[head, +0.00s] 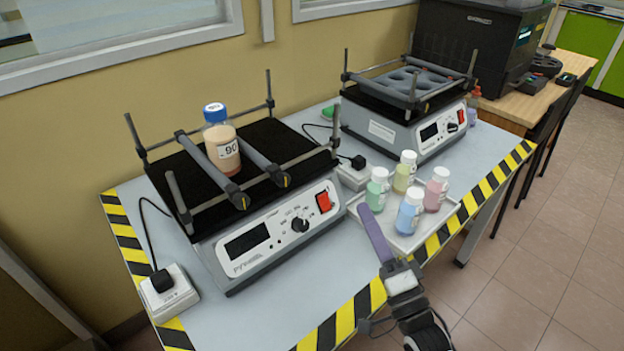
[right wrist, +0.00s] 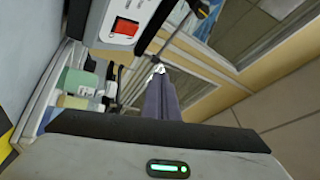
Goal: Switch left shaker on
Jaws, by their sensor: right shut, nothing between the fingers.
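The left shaker (head: 275,240) stands on the table with its front panel facing me. Its display (head: 247,241) is dark. Its red rocker switch (head: 323,201) is at the right end of the panel, and the red switch also shows in the right wrist view (right wrist: 125,27). A bottle with an orange cap (right wrist: 197,8) is not certain there; in the head view a blue-capped bottle (head: 221,145) stands between the shaker's bars. My right gripper (head: 364,210) has its purple fingers shut and empty, right of the switch and apart from it. My left gripper is not in view.
A tray (head: 400,240) with several small capped bottles lies right of the left shaker, close to my right gripper. The right shaker (head: 415,125) stands behind it. A power socket (head: 170,293) with a cable is at the left. The table has a striped edge (head: 345,318).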

